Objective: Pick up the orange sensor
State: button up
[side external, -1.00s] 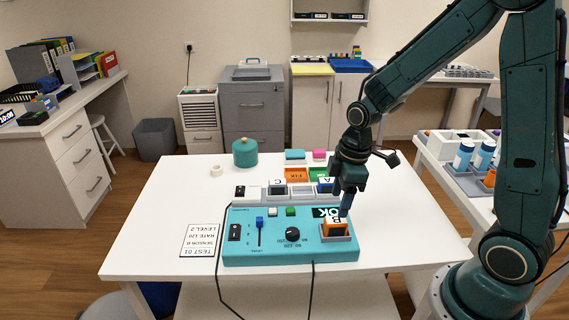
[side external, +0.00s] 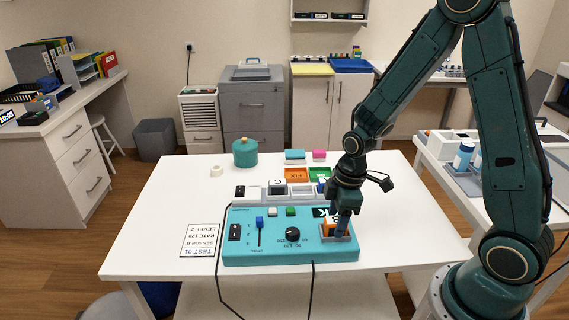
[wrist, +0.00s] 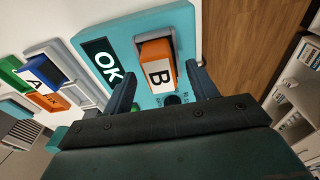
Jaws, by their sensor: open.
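The orange sensor (wrist: 157,65), with a white label marked B, sits in a grey slot at the right front corner of the teal test box (side external: 262,246). In the side view the orange sensor (side external: 330,228) is partly hidden by my gripper (side external: 338,226). My gripper points down over that corner, with its fingers at the sensor's height. In the wrist view my gripper (wrist: 162,92) is open, with one finger on each side of the sensor and a gap on both sides.
A black OK display (wrist: 105,62) lies beside the sensor. The box also carries a knob (side external: 292,234) and a blue-capped slider (side external: 259,224). A printed card (side external: 201,240) lies to the left.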

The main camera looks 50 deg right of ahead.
aim_at(336, 220)
jog(key=shift+a+f, duration=0.1)
jog(key=shift+f, duration=0.6)
jog(key=c, duration=1.2)
jog(key=shift+r, duration=0.1)
notch_tip(336, 220, up, 20)
dwell(0.6)
